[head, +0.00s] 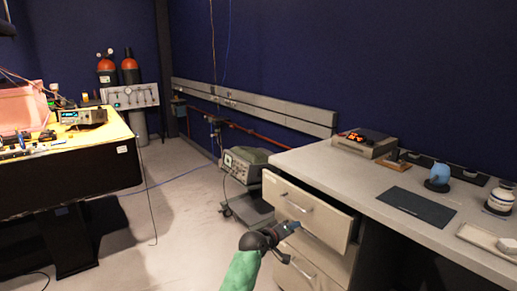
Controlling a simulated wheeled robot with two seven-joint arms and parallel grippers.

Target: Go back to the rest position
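My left gripper (286,240) is at the bottom middle of the head view, at the end of my green-sleeved arm. It appears in front of the drawer fronts of the grey desk. Its fingers are small and dark, and I cannot tell whether they are apart or closed. No held object is clear between them. The top drawer (300,207) is pulled out from under the desktop, and its handle is just above the gripper. Whether the gripper touches the drawer fronts cannot be told. My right gripper is not in view.
The desk (360,180) carries a dark mat (416,206), a blue rounded object (439,175), a white jar (499,200) and a grey device (364,143). A trolley with an instrument (245,166) stands beside the drawers. A workbench (85,148) is at left. Floor (178,215) between is largely clear.

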